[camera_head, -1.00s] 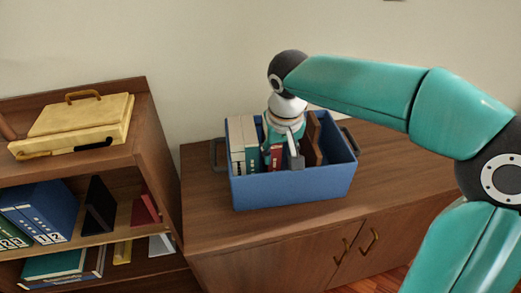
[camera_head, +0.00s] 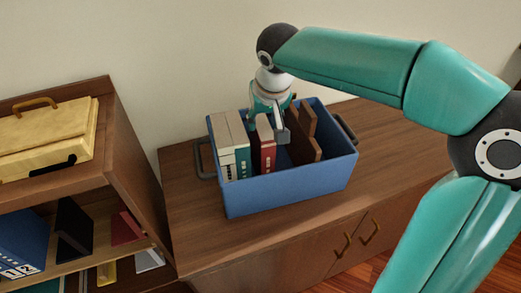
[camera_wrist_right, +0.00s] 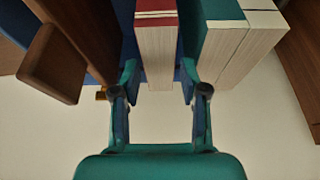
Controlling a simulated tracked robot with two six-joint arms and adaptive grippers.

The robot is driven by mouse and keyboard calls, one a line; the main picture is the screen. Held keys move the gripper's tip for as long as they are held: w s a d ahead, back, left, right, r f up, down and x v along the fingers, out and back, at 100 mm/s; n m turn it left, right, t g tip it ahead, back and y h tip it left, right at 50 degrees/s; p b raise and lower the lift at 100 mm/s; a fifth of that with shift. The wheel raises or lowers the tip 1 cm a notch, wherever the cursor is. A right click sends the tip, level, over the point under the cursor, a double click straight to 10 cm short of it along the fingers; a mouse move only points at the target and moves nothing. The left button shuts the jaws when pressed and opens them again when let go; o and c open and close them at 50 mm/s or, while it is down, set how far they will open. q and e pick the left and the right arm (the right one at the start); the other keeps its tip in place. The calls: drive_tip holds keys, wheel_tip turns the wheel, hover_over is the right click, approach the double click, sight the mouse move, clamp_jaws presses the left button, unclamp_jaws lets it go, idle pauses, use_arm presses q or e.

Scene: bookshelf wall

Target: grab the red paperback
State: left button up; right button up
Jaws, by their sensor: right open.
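The red paperback (camera_head: 267,148) stands upright in the blue crate (camera_head: 290,186), near its middle, with a dark teal book (camera_head: 241,161) to its left. My right gripper (camera_head: 270,122) is above the crate at the top of the red paperback. In the right wrist view the open fingers (camera_wrist_right: 159,80) lie on either side of the red paperback (camera_wrist_right: 157,20), with its cream page edges between them. The left finger is close to its side, and I cannot tell whether it touches. My left gripper is not in view.
Pale books (camera_head: 222,150) stand at the crate's left end and brown wooden pieces (camera_head: 301,148) to the right. The crate rests on a wooden cabinet (camera_head: 190,235). A bookshelf (camera_head: 135,165) at left holds a yellow case (camera_head: 48,135) and another red book (camera_head: 126,228).

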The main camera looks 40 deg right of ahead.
drive_tip(key=shift+x, duration=0.95)
drive_tip(key=x, duration=0.5)
drive_tip(key=shift+w+d, duration=0.2)
drive_tip(key=shift+w, duration=0.05)
drive_tip(key=shift+f, duration=0.1)
drive_tip(key=shift+w+f, duration=0.1)
drive_tip(key=shift+f, duration=0.15)
drive_tip(key=shift+r, duration=0.1)
clamp_jaws()
